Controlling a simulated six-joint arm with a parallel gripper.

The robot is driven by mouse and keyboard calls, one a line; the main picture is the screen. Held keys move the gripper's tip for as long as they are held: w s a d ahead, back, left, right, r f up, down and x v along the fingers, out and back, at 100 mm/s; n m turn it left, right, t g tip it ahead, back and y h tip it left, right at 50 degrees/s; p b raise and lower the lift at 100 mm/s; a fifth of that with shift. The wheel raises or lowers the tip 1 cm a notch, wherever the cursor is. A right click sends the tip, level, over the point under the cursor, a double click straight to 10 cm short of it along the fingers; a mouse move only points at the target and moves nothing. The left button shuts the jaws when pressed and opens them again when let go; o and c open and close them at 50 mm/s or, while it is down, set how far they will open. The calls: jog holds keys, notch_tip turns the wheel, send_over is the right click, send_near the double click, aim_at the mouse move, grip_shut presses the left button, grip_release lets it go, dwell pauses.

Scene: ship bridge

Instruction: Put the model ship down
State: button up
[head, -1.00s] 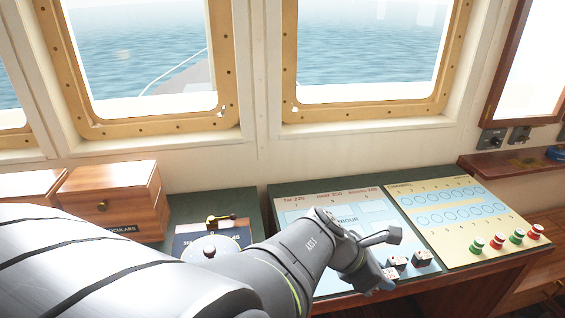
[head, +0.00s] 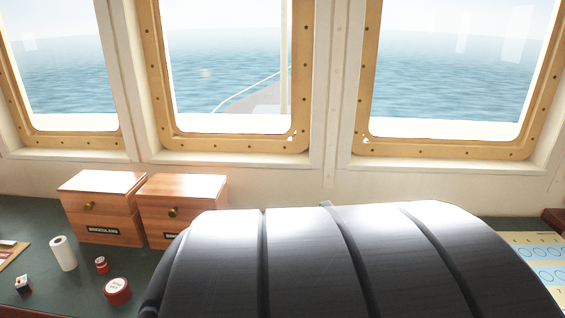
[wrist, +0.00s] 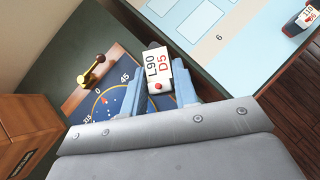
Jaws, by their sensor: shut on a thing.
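In the wrist view my gripper (wrist: 158,84) is shut on a small model ship (wrist: 157,66), with blue-grey fingers on both sides of it. A second model ship (wrist: 303,20), red and dark with a white label, sits at the edge of the light blue panel (wrist: 225,42). In the head view my arm hides the gripper and the held ship.
Wooden binocular boxes (head: 103,208) (head: 182,208) stand at the back. A white roll (head: 63,253), a red-and-white disc (head: 117,291), a small red item (head: 101,265) and a cube (head: 22,284) lie on the left.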

jog(key=a+r+n+t+y, duration=0.15)
jog(key=a+n+y, duration=0.7)
jog(key=a, duration=2.05)
jog(key=s+a+r+n+g+y, duration=0.15)
jog(key=s+a+n, duration=0.35)
jog(key=s+a, duration=0.65)
jog(key=s+a+r+n+g+y, duration=0.1)
jog(key=s+a+n+g+y, duration=0.2)
jog(key=s+a+n, duration=0.8)
jog(key=w+a+f+m+t+h, duration=0.1)
jog(key=w+a+f+m, duration=0.15)
jog(key=w, duration=0.45)
jog(key=w+a+f+m, duration=0.1)
jog(key=w+m, duration=0.2)
jog(key=w, duration=0.3)
jog(key=w+a+f+m+t+h, duration=0.1)
jog(key=w+f+m, duration=0.15)
jog(key=w, duration=0.45)
jog(key=shift+m, duration=0.35)
jog(key=s+a+f, duration=0.2)
jog(key=a, duration=0.1)
jog(key=s+a+f, duration=0.2)
jog(key=a, duration=0.1)
jog(key=s+a+f, duration=0.2)
jog(key=a, duration=0.2)
jog(key=shift+f, duration=2.1)
jog(key=shift+f, duration=0.15)
